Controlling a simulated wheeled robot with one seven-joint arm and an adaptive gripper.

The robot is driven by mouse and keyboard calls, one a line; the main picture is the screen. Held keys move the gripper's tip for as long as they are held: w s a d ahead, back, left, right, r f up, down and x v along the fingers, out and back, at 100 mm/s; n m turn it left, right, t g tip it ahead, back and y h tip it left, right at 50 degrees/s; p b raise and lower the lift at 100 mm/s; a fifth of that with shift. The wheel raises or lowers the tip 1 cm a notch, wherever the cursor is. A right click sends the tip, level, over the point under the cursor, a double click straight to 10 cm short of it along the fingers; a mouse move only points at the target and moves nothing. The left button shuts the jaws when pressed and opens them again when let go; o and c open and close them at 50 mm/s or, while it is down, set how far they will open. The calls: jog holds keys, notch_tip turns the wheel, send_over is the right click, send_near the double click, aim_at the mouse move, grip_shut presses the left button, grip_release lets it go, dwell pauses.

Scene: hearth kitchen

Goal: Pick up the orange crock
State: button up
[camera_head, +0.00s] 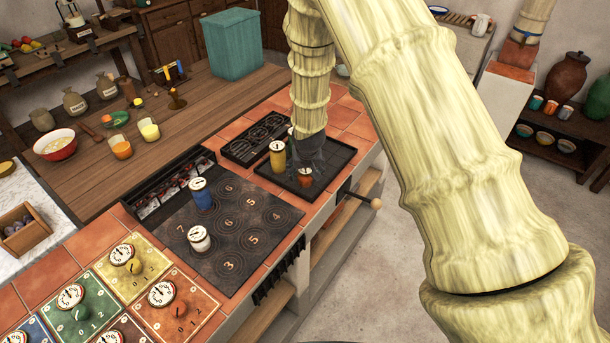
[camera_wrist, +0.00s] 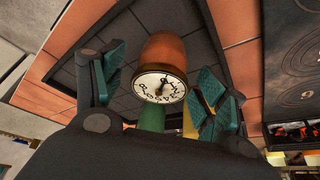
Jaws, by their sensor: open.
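The orange crock (camera_head: 305,178) stands on the black tray (camera_head: 329,182) at the near side of my gripper (camera_head: 307,158) in the head view. In the wrist view the orange crock (camera_wrist: 165,47) shows a round white dial and lies between the teal-padded fingertips of my gripper (camera_wrist: 163,78).
A yellow crock (camera_head: 277,155) stands on the same tray, left of my gripper; yellow (camera_wrist: 189,124) and green (camera_wrist: 151,118) shapes show behind the dial in the wrist view. Blue (camera_head: 201,193) and white (camera_head: 199,239) crocks stand on the numbered dark plate (camera_head: 270,208).

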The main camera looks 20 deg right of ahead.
jog(key=c, duration=1.3)
jog(key=shift+r, duration=0.15)
